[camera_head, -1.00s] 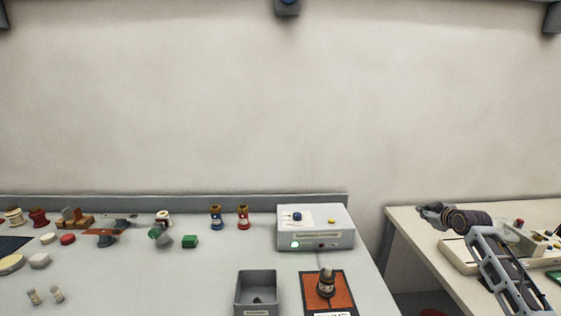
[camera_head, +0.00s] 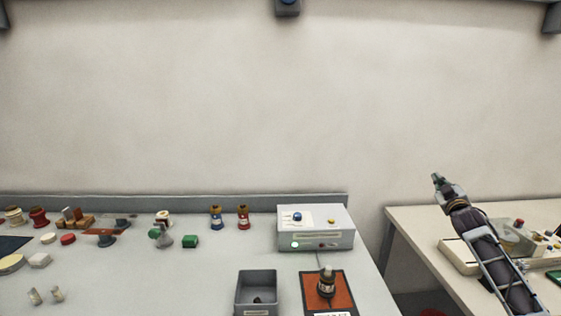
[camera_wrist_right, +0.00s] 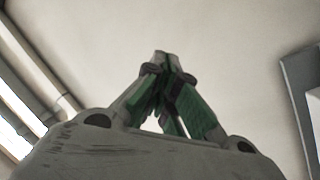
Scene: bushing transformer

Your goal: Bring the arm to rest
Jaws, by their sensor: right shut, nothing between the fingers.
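My right gripper (camera_head: 436,178) is raised at the right of the head view, above the left part of the second table (camera_head: 408,222). Its fingers point up and a little to the left. In the right wrist view the green-padded fingers (camera_wrist_right: 165,60) meet at their tips, shut with nothing between them, against a pale, plain background. My right arm comes in from the lower right. My left gripper is not in view.
The left table (camera_head: 205,285) holds a grey box with a lit green lamp (camera_head: 315,238), an open grey bin (camera_head: 256,278), and a bushing on an orange mat (camera_head: 340,285). Several small parts lie further left. A gap separates the two tables.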

